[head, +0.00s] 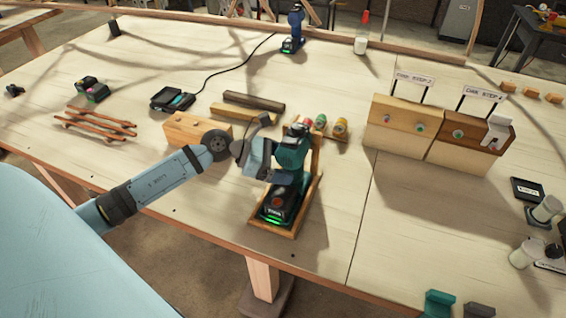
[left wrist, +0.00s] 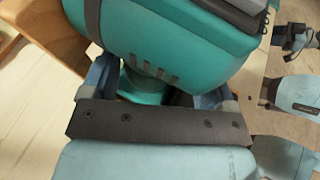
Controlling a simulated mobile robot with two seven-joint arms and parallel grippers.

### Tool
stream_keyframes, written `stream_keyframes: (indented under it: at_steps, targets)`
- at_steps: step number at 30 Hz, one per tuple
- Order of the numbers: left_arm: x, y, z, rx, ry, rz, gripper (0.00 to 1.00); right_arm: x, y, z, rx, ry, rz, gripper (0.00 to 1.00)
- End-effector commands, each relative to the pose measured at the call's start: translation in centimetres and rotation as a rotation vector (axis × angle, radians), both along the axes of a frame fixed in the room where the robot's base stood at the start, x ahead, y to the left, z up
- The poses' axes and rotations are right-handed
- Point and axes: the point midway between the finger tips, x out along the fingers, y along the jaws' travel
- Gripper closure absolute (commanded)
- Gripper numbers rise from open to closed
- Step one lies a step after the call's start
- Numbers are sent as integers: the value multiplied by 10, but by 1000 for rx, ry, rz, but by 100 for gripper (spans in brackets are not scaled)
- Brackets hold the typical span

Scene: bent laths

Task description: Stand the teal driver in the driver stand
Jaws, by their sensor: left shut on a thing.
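The teal driver (head: 292,150) stands upright with its dark battery base (head: 279,204) low inside the driver stand (head: 316,158), a wooden tray with a back board. I cannot tell whether the base rests fully on the tray floor. My left gripper (head: 270,160) comes in from the left and is shut on the driver's handle below its head. In the left wrist view the teal body (left wrist: 165,45) fills the space above the fingers, and the handle (left wrist: 143,85) is between them. Light blue parts of my other arm seem to show at that view's right edge, its gripper unclear.
A wooden block (head: 183,130) lies behind my left arm. A rack of small coloured pieces (head: 320,124) is just behind the stand. Wooden boxes with signs (head: 405,125) stand to the right.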

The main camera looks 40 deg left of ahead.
Motion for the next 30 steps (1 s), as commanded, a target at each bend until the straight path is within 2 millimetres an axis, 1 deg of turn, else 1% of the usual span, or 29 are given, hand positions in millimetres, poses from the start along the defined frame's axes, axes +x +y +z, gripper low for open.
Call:
stream_keyframes:
  at_steps: [10,11,12,13,23,24,26,29,30]
  targets:
    - [0,0,-1,-2,-2,1,68,0,0,-2,0,0,0,57]
    - [0,0,-1,-2,-2,1,17,0,0,-2,0,0,0,57]
    - [0,0,-1,-1,-1,1,8,0,0,-2,0,0,0,57]
    - [0,0,-1,-1,-1,1,1,0,0,-2,0,0,0,57]
    - [0,0,-4,1,2,-1,0,-1,0,-3,6,14,-4,57]
    - [0,0,-4,1,2,-1,0,2,2,3,16,21,-10,57]
    - [-6,8,-1,3,2,1,0,4,3,5,20,17,-12,57]
    - [-17,23,6,5,4,0,0,4,2,0,20,21,-13,57]
    - [-22,31,9,5,4,1,0,3,2,-2,21,23,-12,57]
